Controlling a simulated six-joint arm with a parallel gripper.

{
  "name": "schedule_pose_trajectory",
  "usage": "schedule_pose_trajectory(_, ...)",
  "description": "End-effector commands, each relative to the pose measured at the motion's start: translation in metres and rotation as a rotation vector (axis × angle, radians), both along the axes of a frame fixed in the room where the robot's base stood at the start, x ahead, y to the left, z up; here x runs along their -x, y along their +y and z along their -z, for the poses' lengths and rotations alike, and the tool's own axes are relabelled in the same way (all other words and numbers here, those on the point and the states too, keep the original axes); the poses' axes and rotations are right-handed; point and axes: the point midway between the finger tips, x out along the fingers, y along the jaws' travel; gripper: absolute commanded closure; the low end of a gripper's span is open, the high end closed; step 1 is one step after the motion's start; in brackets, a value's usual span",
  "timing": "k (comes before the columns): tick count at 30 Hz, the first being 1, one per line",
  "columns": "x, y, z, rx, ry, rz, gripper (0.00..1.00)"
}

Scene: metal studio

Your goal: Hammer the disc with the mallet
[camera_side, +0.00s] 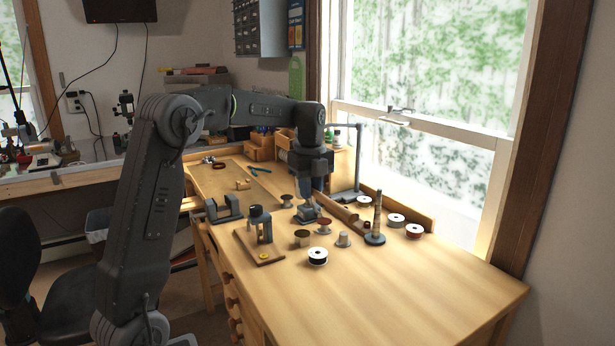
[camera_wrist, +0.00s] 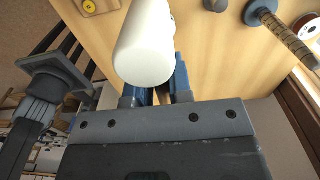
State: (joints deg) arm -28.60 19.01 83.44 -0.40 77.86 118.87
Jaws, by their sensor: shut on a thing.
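My gripper (camera_wrist: 158,88) is shut on the mallet (camera_wrist: 143,45), whose pale cylindrical head shows large in the wrist view. Its handle is mostly hidden by the head and fingers. In the side view, my gripper (camera_side: 318,186) points down above the back middle of the bench, and the mallet is hard to make out there. The small yellow disc (camera_side: 264,256) appears to lie on a wooden board at the front left of the gripper. The disc (camera_wrist: 89,6) also shows at the top left of the wrist view, apart from the mallet.
A grey post-like tool (camera_side: 259,222) rises from the wooden board (camera_side: 250,243). A tapered mandrel (camera_side: 377,215) stands upright to the right. The front right of the bench (camera_side: 420,285) is clear.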

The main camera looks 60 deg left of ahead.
Motion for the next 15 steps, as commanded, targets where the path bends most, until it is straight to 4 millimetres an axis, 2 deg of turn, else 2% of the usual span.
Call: schedule_pose_trajectory(15, 0.0, 0.0, 0.048, 0.0, 0.0, -0.003, 1.0)
